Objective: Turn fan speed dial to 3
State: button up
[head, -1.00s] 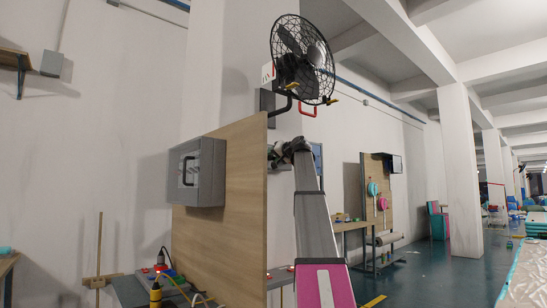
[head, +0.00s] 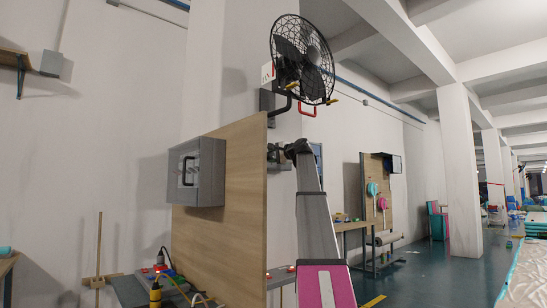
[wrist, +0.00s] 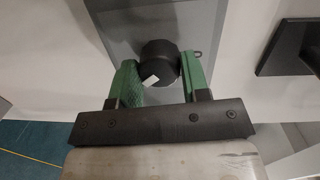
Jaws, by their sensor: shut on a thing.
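In the wrist view a round black dial (wrist: 159,58) stands on a grey plate (wrist: 120,28). A white mark on its rim faces the lower left; any numbers are not visible. My gripper (wrist: 160,70) has its green fingers on both sides of the dial and is shut on it. In the head view my gripper (head: 274,153) is small and partly hidden behind the wooden panel's edge, and the dial cannot be made out. The black caged fan (head: 302,62) is mounted on the wall above my arm.
A wooden panel (head: 225,215) stands left of my arm, with a grey box (head: 197,172) on it. Below is a bench with a yellow plug (head: 155,292). A dark bracket (wrist: 290,47) is right of the dial. Open floor (head: 440,270) lies to the right.

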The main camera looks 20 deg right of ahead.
jog(key=shift+f+m, duration=0.1)
jog(key=shift+m, duration=0.5)
jog(key=o, duration=0.9)
jog(key=shift+s, duration=0.1)
jog(key=v, duration=1)
jog(key=shift+s+d, duration=0.25)
jog(key=shift+s, duration=0.05)
